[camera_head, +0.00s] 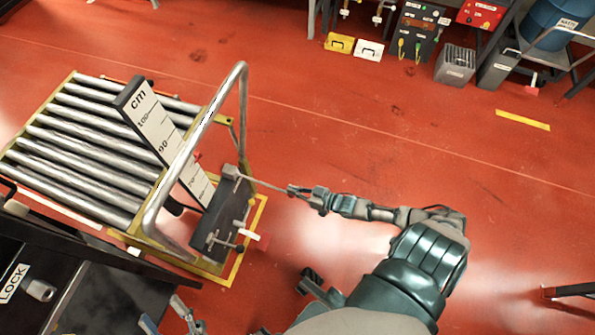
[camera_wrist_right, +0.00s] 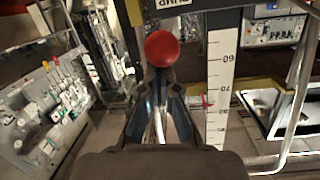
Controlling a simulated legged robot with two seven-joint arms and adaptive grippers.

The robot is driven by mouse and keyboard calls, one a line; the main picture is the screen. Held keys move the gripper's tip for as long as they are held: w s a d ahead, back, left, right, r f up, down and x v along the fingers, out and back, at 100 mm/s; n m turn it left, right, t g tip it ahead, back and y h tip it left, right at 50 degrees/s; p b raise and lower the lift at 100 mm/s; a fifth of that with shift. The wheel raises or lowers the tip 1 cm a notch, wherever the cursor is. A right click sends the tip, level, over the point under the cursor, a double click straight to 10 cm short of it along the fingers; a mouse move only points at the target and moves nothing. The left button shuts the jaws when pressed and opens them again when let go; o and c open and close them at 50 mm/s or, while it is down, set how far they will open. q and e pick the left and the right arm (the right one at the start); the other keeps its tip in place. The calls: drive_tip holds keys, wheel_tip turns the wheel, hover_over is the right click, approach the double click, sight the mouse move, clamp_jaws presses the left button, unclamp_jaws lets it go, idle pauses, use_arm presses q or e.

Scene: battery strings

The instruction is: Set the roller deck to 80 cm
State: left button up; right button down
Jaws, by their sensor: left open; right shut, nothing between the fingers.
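The roller deck (camera_head: 85,145) stands at the left in the head view. Its cm scale board (camera_head: 165,130) rises beside the tubular handle (camera_head: 245,100). A small red pointer (camera_wrist_right: 207,103) shows at the scale (camera_wrist_right: 216,75) in the wrist view, roughly between 70 and 80; the exact reading is unclear. A pump lever (camera_head: 262,183) sticks out from the dark control box (camera_head: 208,228). My right gripper (camera_head: 293,190) is shut and empty at the lever's outer end; the red knob (camera_wrist_right: 162,48) is just ahead of its fingertips. My left gripper (camera_head: 164,312) is open near the bottom edge.
A dark bench with a LOCK label (camera_head: 13,284) is at lower left. Boxes (camera_head: 368,50) and a blue drum (camera_head: 550,22) stand at the back. The red floor between is clear.

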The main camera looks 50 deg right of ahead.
wheel_tip(320, 180, up, 4)
drive_tip(key=w+p, duration=0.2)
drive_tip(key=p, duration=0.1)
use_arm(q)
wheel_tip(320, 180, down, 12)
drive_tip(key=w+g+y+p, duration=0.1)
drive_tip(key=g+y+p, duration=0.1)
drive_tip(key=g, duration=0.8)
drive_tip(key=shift+w+a+f+m+g, duration=0.2)
drive_tip(key=shift+a+m+g, duration=0.1)
drive_tip(key=shift+m, duration=0.1)
use_arm(e)
drive_tip(key=f+v, duration=0.1)
drive_tip(key=v, duration=0.9)
use_arm(q)
drive_tip(key=shift+d+r, duration=0.1)
